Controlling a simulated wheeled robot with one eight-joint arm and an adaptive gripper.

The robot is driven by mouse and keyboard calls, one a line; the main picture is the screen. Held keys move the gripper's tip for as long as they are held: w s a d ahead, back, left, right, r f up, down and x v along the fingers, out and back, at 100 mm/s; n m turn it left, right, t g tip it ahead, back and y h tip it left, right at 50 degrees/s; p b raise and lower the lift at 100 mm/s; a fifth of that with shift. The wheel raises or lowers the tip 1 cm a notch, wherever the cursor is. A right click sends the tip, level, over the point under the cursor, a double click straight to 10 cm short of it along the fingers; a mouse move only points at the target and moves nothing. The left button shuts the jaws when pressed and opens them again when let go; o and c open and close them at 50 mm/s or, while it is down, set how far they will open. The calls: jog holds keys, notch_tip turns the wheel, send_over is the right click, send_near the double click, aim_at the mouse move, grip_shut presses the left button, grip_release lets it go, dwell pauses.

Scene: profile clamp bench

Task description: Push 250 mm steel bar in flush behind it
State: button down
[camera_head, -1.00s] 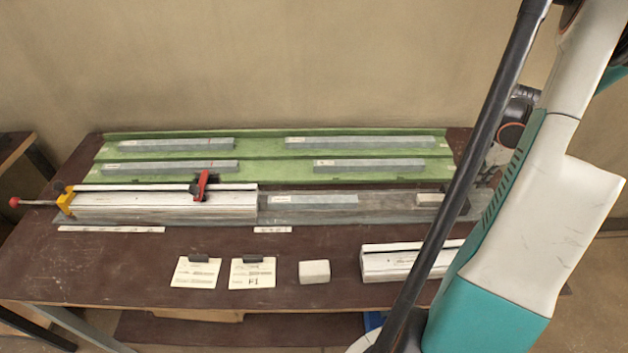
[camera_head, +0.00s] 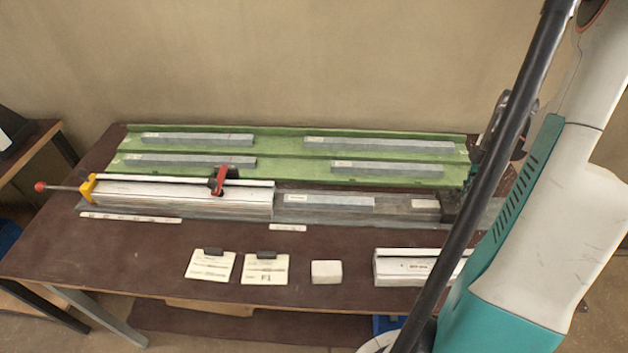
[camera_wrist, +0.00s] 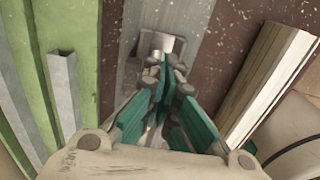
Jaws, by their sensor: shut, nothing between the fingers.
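A grey steel bar with a pale label (camera_head: 330,200) lies in the grey rail (camera_head: 393,213), to the right of a white profile (camera_head: 180,198). A narrow gap seems to separate bar and profile; I cannot tell for sure. A short grey block (camera_head: 425,204) lies in the rail further right, apart from the bar. The block's pale end shows in the wrist view (camera_wrist: 155,45). My gripper (camera_wrist: 163,75) is shut and empty, close behind that block; contact is unclear. In the head view the gripper (camera_head: 455,207) is dark and partly hidden by my arm.
A green tray (camera_head: 290,158) behind holds several steel bars. Two cards (camera_head: 264,268), a pale block (camera_head: 326,272) and another white profile (camera_head: 405,268) lie in front.

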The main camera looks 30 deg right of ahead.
send_over(422, 203)
jog(key=shift+p, duration=0.45)
jog(key=shift+w+a+b, duration=0.3)
jog(key=shift+w+a, duration=1.75)
jog(key=shift+a, duration=1.65)
jog(key=shift+w+a+b, duration=0.25)
jog(key=shift+w+a, duration=1.75)
jog(key=shift+a, duration=1.75)
jog(key=shift+w+a+b, duration=0.3)
jog(key=shift+w+a, duration=1.75)
jog(key=shift+a, duration=1.65)
jog(key=shift+w+a, duration=0.25)
jog(key=shift+a, duration=0.2)
jog(key=shift+d, duration=0.1)
jog(key=shift+s+d, duration=0.35)
jog(key=shift+d, duration=0.25)
notch_tip(422, 203, up, 7)
jog(key=p, duration=0.4)
jog(key=shift+p, duration=0.35)
